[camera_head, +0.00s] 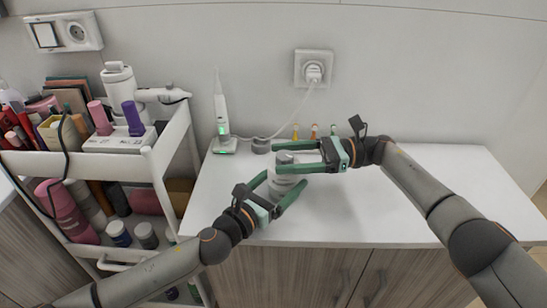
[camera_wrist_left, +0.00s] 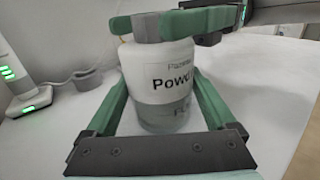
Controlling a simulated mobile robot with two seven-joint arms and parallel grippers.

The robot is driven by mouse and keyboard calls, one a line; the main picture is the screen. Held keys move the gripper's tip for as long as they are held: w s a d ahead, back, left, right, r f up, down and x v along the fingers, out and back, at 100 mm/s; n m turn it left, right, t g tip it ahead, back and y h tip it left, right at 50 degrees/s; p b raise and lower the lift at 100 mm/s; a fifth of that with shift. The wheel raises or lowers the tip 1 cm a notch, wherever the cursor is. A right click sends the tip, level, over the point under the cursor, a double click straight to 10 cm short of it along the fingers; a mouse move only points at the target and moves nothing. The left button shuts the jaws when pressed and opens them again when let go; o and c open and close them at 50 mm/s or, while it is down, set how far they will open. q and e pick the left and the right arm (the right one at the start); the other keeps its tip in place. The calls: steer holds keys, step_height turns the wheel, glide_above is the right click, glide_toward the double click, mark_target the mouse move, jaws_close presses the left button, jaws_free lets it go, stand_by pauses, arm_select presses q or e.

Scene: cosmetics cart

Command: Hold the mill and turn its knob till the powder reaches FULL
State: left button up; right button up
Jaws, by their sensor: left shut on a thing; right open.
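The mill (camera_wrist_left: 165,65) stands upright on the white counter, with a white upper body marked "Powd…" and a greyer lower part (camera_wrist_left: 168,115). Partly hidden lettering shows on the lower part; the powder level cannot be made out. My left gripper (camera_head: 285,183) is shut on the mill, one green finger on each side of its body. My right gripper (camera_head: 280,157) is open at the mill's top, its fingers on either side of the knob (camera_head: 285,157). In the left wrist view a right finger (camera_wrist_left: 190,22) crosses the top and partly hides the knob.
An electric toothbrush (camera_head: 221,115) stands on its charger left of the mill, its cord running to a wall socket (camera_head: 314,68). A small grey cup (camera_head: 261,146) and several small vials stand behind. A loaded cart (camera_head: 172,150) is at left. The counter's right side is clear.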

steer(key=d, duration=0.4)
steer(key=shift+w, duration=0.35)
steer(key=w+a+r+m+t+h, duration=0.25)
steer(key=a+m+t, duration=0.35)
steer(key=m+t, duration=0.65)
steer(key=s+t+h, duration=0.1)
steer(key=t, duration=0.1)
steer(key=s+d+m+t+h, duration=0.1)
steer(key=s+t+h, duration=0.1)
steer(key=s+m+t+h, duration=0.1)
steer(key=s+t, duration=0.1)
steer(key=shift+s+d+f+h, duration=0.2)
steer(key=shift+d+f+h, duration=0.05)
steer(key=shift+d, duration=0.15)
steer(key=s+d+f+h, duration=0.2)
steer(key=s+d+h, duration=0.15)
steer(key=s, duration=0.25)
steer(key=shift+m+t+h, duration=0.25)
steer(key=shift+m+t, duration=0.2)
steer(key=x, duration=1.1)
steer(key=shift+w+a, duration=0.25)
steer(key=shift+a, duration=0.1)
